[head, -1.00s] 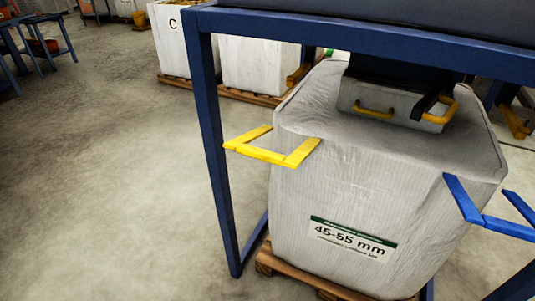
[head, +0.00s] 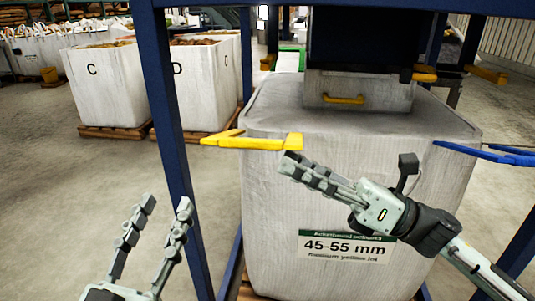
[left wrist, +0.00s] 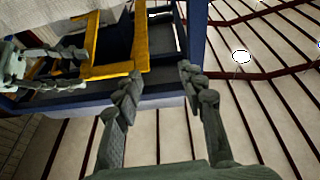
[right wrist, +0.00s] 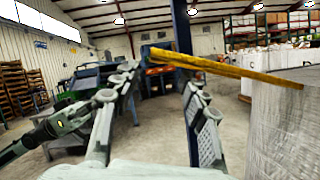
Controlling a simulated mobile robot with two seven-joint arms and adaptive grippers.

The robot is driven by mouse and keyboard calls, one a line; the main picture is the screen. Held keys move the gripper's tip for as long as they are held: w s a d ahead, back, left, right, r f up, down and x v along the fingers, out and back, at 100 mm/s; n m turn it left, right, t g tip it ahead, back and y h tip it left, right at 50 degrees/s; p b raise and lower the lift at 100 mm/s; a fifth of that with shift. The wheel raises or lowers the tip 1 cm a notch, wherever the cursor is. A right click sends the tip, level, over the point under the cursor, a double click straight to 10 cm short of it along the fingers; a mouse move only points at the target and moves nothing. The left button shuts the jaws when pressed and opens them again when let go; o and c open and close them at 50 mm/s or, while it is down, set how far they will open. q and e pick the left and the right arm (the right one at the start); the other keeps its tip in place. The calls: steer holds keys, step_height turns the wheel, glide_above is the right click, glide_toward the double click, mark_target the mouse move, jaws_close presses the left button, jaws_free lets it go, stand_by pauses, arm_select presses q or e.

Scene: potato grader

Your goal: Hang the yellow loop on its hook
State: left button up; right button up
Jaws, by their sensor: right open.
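The yellow loop (head: 255,142) sticks out from the near left top corner of the white 45-55 mm bag (head: 340,200). My right gripper (head: 288,165) is open and seen side-on, just below the loop's right end. In the right wrist view the loop (right wrist: 240,70) crosses above the right finger's tip; I cannot tell whether they touch. My left gripper (head: 167,202) is open and empty, lower left of the loop. The loop also shows in the left wrist view (left wrist: 118,70), beyond the left fingers. Yellow bracket-like pieces (head: 487,74) sit by the frame; I cannot tell which is the loop's hook.
A blue frame post (head: 172,110) stands left of the bag, with a blue beam above. A blue loop (head: 485,152) sticks out at the bag's right corner. A spout with a yellow handle (head: 343,99) is over the bag.

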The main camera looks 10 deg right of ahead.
mark_target(261, 149)
steer(key=shift+a+r, duration=0.3)
steer(key=shift+r, duration=0.05)
steer(key=p+x, duration=0.1)
steer(key=x, duration=0.5)
steer(key=shift+w+a, duration=0.15)
steer(key=shift+a, duration=0.2)
steer(key=shift+w+a, duration=0.15)
steer(key=shift+a, duration=0.1)
arm_select(q)
step_height(261, 149, down, 8)
steer(key=w+a+g+y, duration=0.1)
steer(key=a+g+y, duration=0.1)
steer(key=g, duration=0.1)
steer(key=shift+w+a+g, duration=0.35)
steer(key=shift+w+g, duration=0.05)
arm_select(e)
jaws_close()
